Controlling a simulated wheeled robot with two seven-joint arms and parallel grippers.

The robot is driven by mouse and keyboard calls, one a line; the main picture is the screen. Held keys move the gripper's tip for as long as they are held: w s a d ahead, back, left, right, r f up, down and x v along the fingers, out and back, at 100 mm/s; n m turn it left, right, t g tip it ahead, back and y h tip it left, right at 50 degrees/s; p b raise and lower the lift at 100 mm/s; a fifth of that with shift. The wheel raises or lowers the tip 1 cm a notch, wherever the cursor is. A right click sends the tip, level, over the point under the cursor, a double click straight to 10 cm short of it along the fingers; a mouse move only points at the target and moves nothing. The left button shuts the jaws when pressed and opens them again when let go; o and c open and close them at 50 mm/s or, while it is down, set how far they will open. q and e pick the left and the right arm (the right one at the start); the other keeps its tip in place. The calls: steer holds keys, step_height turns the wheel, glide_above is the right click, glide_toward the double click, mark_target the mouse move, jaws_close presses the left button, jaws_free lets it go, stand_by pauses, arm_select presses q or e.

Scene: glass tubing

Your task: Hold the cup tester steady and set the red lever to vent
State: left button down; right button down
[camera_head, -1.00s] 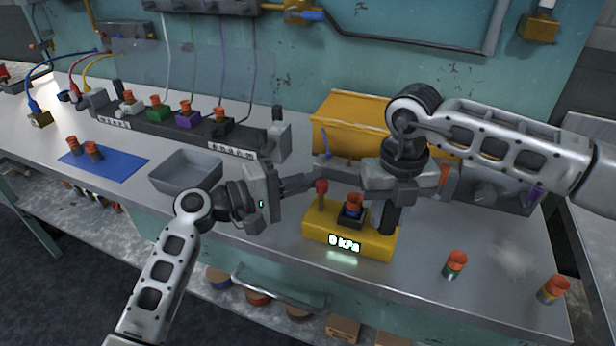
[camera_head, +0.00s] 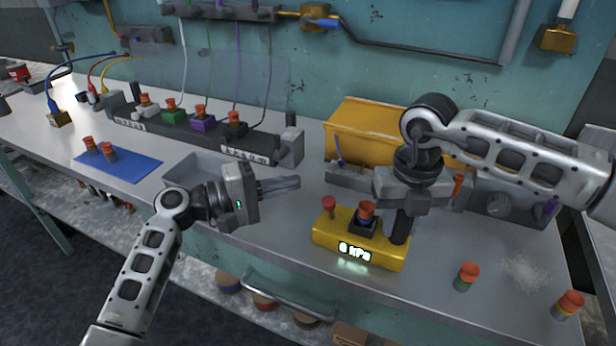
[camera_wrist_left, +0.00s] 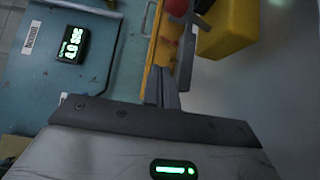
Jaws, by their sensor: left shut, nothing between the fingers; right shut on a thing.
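The yellow cup tester (camera_head: 330,236) sits on the bench, with a lit kPa readout on its front. Its red lever (camera_head: 329,203) stands at the tester's left end. A cup with an orange top (camera_head: 366,209) sits in the tester's dark socket. My left gripper (camera_head: 297,182) is shut and empty, left of the red lever and apart from it. Its fingers also show in the left wrist view (camera_wrist_left: 161,87), below a blurred red shape. My right gripper (camera_head: 400,228) points down at the tester's right end, shut on the tester; its fingertips' contact is partly hidden.
A grey tray (camera_head: 190,163) lies behind my left gripper, and a blue mat (camera_head: 130,164) farther left. A yellow bin (camera_head: 365,130) stands behind the tester. Loose orange-topped cups (camera_head: 467,276) (camera_head: 568,304) stand to the right. A timer display (camera_wrist_left: 72,45) shows in the wrist view.

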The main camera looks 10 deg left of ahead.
arm_select(q)
steer(key=shift+f+v, duration=0.25)
steer(key=shift+v, duration=0.7)
steer(key=shift+f+v, duration=0.25)
steer(key=shift+v, duration=0.75)
arm_select(e)
steer(key=c, duration=1)
jaws_free()
